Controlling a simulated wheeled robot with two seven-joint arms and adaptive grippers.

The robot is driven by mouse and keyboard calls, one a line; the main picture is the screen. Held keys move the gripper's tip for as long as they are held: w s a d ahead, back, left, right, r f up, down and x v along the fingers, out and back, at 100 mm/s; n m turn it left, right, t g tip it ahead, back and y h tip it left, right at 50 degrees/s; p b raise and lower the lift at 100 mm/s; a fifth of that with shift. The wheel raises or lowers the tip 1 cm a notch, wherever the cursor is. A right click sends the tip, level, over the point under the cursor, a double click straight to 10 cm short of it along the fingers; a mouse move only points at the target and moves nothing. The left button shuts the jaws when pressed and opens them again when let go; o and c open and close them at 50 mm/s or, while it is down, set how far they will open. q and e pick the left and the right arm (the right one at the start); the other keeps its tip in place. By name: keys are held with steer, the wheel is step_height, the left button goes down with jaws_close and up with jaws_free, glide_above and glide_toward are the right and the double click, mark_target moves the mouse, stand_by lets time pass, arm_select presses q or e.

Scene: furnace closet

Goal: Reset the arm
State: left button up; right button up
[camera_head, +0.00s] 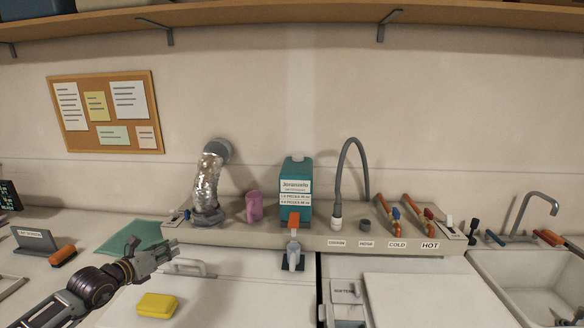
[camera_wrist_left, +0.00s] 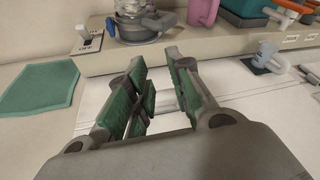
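My left arm comes in from the lower left in the head view, and its gripper (camera_head: 152,257) hangs above the white worktop, in front of the grey ledge. In the left wrist view the two green-padded fingers of the left gripper (camera_wrist_left: 162,90) stand apart with nothing between them. A yellow sponge (camera_head: 157,305) lies on the white top below and near the gripper, apart from it. My right gripper shows in neither view.
A ledge (camera_head: 330,238) behind carries a silver duct (camera_head: 206,185), a pink cup (camera_head: 254,207), a teal detergent box (camera_head: 296,190) and a hose. A teal cloth (camera_head: 135,237) lies at left. A sink (camera_head: 535,285) is at right. The white lid (camera_head: 430,300) is clear.

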arm_select(q)
steer(key=s+d+r+n+t+h, duration=0.2)
steer(key=s+d+r+n+t, duration=0.3)
steer(key=d+n, duration=0.4)
steer(key=s+a+f+n+g+y, duration=0.3)
steer(key=s+f+n+y, duration=0.35)
steer(key=n, duration=0.45)
steer(key=s+a+f+n+g+y, duration=0.3)
steer(key=s+f+n+y, duration=0.3)
steer(key=n, duration=0.5)
steer(key=s+d+f+n+g+h, duration=0.2)
steer(key=s+d+f+g+h, duration=0.1)
steer(key=s+d+f+g, duration=0.35)
steer(key=s+d+f+n+g+h, duration=0.1)
steer(key=s+d+f+g+h, duration=0.2)
steer(key=s+d+f, duration=0.55)
steer(key=s+a+f+g, duration=0.1)
steer(key=s+f, duration=0.1)
steer(key=f, duration=1.4)
steer(key=s+a+f+g, duration=0.1)
steer(key=s+f, duration=0.2)
steer(key=f, duration=1.2)
steer(key=s+a+f, duration=0.2)
steer(key=s+f, duration=0.8)
steer(key=s, duration=0.1)
steer(key=s+a+f+b, duration=0.1)
steer(key=s+a+f, duration=0.1)
steer(key=s+f, duration=0.8)
steer(key=shift+s+g, duration=0.35)
